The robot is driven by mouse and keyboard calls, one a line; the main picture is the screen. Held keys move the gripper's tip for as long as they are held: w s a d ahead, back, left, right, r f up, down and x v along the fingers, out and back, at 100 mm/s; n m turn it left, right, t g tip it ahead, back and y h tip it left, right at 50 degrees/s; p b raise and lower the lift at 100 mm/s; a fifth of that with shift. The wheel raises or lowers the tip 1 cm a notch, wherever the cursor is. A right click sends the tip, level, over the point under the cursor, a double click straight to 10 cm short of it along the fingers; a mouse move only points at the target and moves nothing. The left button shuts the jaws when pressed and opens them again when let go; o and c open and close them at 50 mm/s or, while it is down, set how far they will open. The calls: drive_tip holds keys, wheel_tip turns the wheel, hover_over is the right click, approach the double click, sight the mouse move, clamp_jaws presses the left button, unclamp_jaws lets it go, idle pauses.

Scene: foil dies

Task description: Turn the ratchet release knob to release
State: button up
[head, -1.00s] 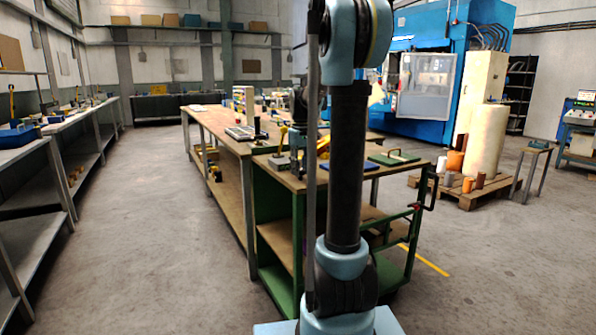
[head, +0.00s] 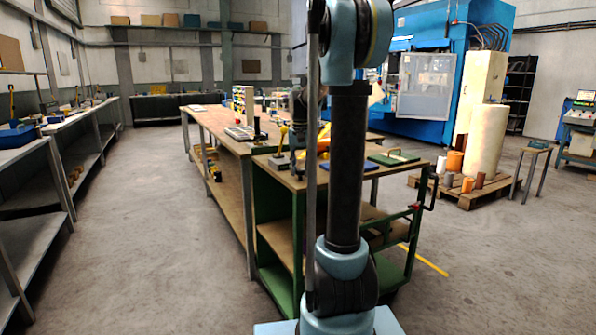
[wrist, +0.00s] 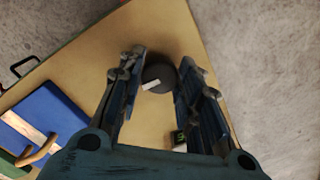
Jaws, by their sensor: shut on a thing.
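A dark round knob (wrist: 158,79) with a pale bar on it sits between my fingertips in the wrist view, over the wooden bench top. My gripper (wrist: 161,75) is shut on this knob, with one finger on each side. A small dark piece with a green mark (wrist: 180,138) shows partly beside the right finger. In the head view my own arm hides the knob and the fingertips.
The wooden top (wrist: 85,78) is mostly bare around the knob. In the head view the green-framed cart (head: 273,232) stands against the long bench (head: 222,133).

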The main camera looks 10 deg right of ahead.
sight(301, 170)
drive_tip(key=shift+m, duration=0.4)
drive_tip(key=o, duration=1)
drive_tip(key=shift+o, duration=0.2)
wheel_tip(301, 170, up, 12)
drive_tip(key=shift+w, duration=0.1)
